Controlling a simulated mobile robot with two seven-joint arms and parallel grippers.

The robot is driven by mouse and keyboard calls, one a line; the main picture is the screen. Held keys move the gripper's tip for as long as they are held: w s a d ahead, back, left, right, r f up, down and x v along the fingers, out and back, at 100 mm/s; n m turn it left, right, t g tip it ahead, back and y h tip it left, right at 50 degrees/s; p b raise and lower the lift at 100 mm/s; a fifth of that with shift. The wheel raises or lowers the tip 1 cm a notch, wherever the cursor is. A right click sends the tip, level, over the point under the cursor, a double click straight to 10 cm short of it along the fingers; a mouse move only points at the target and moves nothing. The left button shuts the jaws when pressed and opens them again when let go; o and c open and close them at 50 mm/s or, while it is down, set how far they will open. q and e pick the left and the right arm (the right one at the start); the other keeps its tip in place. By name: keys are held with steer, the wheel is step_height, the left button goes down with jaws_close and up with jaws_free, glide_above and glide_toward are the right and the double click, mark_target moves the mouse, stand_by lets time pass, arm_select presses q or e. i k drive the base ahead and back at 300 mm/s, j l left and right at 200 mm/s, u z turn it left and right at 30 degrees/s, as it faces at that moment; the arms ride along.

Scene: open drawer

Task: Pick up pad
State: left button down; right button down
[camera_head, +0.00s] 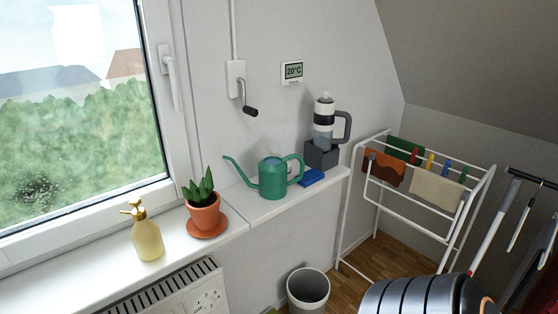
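A small flat blue pad (311,177) lies on the white sill, near its right end. It is just right of a green watering can (273,179) and in front of a dark grey box-shaped base (321,154). Neither of my grippers shows in this view. A rounded, dark, ribbed part at the bottom right looks like one of my arm links. It is well apart from the pad.
A coffee-maker-like appliance (324,116) stands on the dark base. A potted plant (204,213) and yellow bottle (148,236) stand left on the sill. A bin (308,290) is below; a drying rack (420,190) with cloths stands right.

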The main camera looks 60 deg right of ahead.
mark_target(312, 177)
steer(key=z, duration=2.05)
steer(key=u, duration=1.2)
steer(key=i+l, duration=0.1)
steer(key=l, duration=0.15)
steer(key=i+l+z, duration=0.1)
steer(key=l, duration=0.1)
